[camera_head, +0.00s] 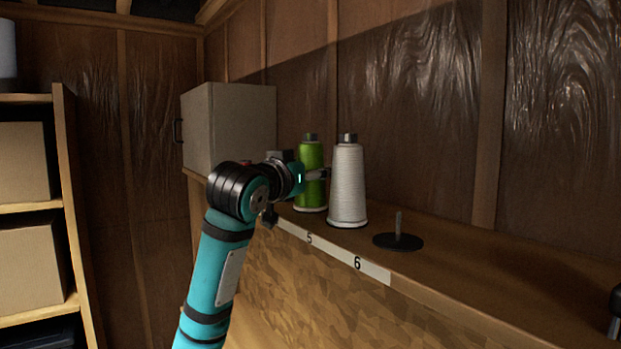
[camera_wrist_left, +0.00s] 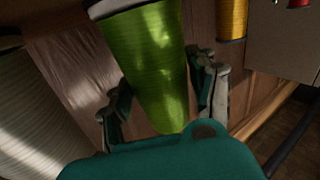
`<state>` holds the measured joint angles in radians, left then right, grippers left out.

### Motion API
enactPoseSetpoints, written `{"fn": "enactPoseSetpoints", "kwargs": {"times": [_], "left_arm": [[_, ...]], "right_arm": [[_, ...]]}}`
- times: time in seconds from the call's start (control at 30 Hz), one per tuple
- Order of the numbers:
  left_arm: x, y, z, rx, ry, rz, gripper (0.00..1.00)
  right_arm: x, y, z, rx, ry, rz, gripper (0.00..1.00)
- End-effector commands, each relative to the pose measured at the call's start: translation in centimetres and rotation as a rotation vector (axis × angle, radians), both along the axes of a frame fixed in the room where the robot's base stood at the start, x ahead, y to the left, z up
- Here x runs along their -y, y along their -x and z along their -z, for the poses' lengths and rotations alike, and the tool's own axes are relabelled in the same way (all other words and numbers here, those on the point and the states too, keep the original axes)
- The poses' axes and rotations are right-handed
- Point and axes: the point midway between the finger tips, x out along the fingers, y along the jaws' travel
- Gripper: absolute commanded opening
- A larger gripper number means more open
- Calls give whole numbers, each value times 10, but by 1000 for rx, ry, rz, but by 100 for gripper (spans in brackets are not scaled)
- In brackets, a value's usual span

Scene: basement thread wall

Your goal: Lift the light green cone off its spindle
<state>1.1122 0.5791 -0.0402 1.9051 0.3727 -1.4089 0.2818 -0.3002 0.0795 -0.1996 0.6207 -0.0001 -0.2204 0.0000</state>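The light green cone (camera_head: 311,162) stands upright on the shelf, its dark spindle tip showing above it. My left gripper (camera_head: 316,174) is level with the upper half of the cone. The left wrist view shows the green cone (camera_wrist_left: 150,65) between the two fingers of my left gripper (camera_wrist_left: 162,92), one finger on each side. The fingers are very close to the cone; I cannot tell whether both touch it. The cone's near end is partly hidden behind the teal gripper body. My right gripper does not show clearly in either view.
A white cone (camera_head: 347,186) stands close to the right of the green one. An empty spindle on a black base (camera_head: 398,241) is further right. A grey cabinet (camera_head: 232,125) is at the left. A yellow cone (camera_wrist_left: 233,18) shows in the wrist view.

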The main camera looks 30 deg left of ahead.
Motion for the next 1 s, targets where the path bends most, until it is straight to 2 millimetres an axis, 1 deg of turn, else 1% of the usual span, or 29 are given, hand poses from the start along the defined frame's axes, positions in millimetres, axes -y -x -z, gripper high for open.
{"fn": "enactPoseSetpoints", "kwargs": {"times": [0.03,0.33,0.57,0.7,0.87,1.0], "left_arm": [[0,0,0,0,0,0,51],[0,0,0,0,0,0,11],[0,0,-1,1,0,0,11],[0,0,-5,1,1,0,11],[0,1,-20,5,1,0,11],[0,1,-40,6,2,0,11]], "right_arm": [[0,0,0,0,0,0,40],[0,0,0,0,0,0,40],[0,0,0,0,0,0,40],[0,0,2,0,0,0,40],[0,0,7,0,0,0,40],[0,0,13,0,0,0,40]]}}
